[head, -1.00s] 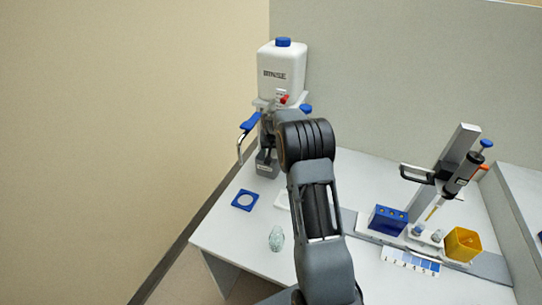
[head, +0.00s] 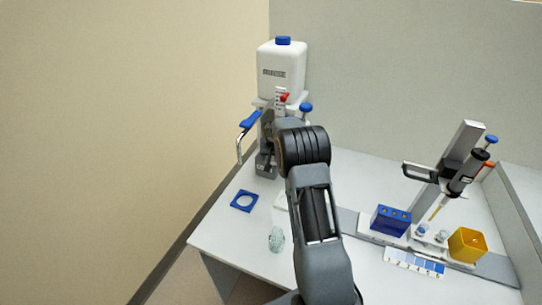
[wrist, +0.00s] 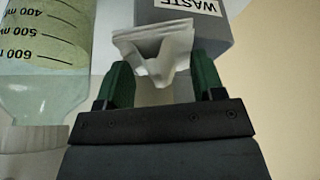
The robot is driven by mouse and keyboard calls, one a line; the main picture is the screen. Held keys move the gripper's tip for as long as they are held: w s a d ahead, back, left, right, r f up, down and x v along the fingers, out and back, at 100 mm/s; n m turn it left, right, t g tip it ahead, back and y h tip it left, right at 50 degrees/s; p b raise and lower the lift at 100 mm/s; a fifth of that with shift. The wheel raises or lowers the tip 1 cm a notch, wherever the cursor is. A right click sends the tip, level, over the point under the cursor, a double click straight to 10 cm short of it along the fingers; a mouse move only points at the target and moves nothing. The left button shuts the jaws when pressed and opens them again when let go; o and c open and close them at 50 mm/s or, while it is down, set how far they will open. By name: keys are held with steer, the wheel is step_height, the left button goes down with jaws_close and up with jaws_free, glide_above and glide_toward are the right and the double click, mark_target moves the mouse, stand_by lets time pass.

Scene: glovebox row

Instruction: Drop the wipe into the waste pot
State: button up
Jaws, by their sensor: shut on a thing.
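In the wrist view my gripper (wrist: 163,82) is shut on the wipe (wrist: 155,48), a white folded piece gripped between two green fingers. The waste pot (wrist: 218,22) is grey with a white label reading WASTE. It shows at the top of the wrist view, just beyond and partly behind the wipe. I cannot tell whether the wipe is over its opening, which is not visible. In the head view my arm covers the gripper and the wipe. The waste pot is not clearly visible there.
A graduated bottle (wrist: 45,60) fills the left of the wrist view. In the head view, a white rinse bottle (head: 282,72) stands at the back, with a blue ring plate (head: 244,201) and a glass bottle (head: 276,239) nearer. A blue rack (head: 391,220) and yellow box (head: 467,245) stand right.

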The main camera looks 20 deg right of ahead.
steer(key=shift+f, duration=0.25)
steer(key=o, duration=1)
steer(key=shift+r, duration=0.1)
steer(key=shift+c, duration=0.2)
steer(key=p+v, duration=0.5)
steer(key=v, duration=0.7)
steer(key=shift+r, duration=0.5)
steer(key=shift+r, duration=0.1)
